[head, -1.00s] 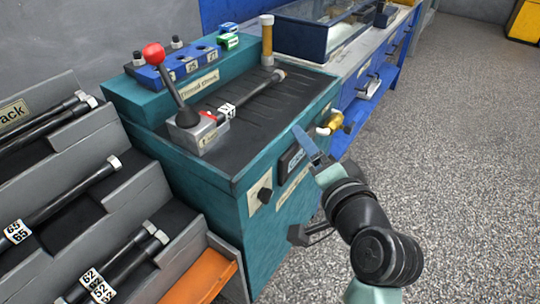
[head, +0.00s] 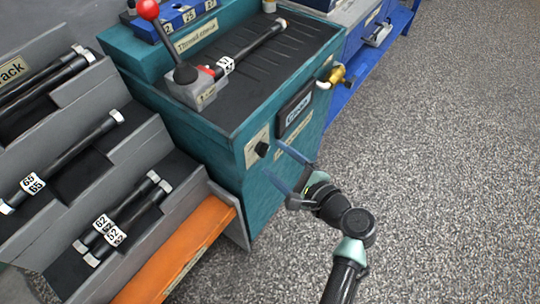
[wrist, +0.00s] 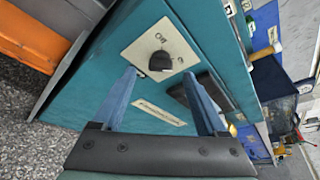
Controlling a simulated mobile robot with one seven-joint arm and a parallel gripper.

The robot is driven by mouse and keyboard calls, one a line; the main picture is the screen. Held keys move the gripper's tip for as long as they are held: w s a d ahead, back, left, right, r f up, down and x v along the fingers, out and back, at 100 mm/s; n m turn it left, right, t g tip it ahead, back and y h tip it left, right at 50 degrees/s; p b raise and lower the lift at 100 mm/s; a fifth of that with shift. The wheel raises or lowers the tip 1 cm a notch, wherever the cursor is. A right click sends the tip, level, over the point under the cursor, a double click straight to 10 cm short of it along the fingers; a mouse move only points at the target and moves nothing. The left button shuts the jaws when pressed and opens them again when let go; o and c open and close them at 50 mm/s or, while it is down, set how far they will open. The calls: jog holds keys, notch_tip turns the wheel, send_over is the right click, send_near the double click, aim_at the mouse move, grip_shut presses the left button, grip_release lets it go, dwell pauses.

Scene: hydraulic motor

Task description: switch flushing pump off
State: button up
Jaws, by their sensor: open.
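The black rotary knob (head: 262,149) sits on a cream plate on the front of the teal cabinet (head: 228,190). In the wrist view the knob (wrist: 160,61) is ahead between the fingertips, with small lettering on its plate (wrist: 158,40) that I cannot read for certain. My gripper (head: 276,159) is open and empty, its two blue fingers pointing at the knob from the front. In the wrist view my gripper (wrist: 160,74) has one finger on each side of the knob. I see no clear contact.
A dark display panel (head: 295,112) is right of the knob, and a brass valve (head: 336,75) lies farther right. A grey rack (head: 110,175) with black hoses and an orange shelf (head: 185,250) stand at left. The speckled floor (head: 440,170) is clear at right.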

aim_at(267, 152)
jog(key=shift+x, duration=1.65)
jog(key=shift+b, duration=0.3)
grip_shut()
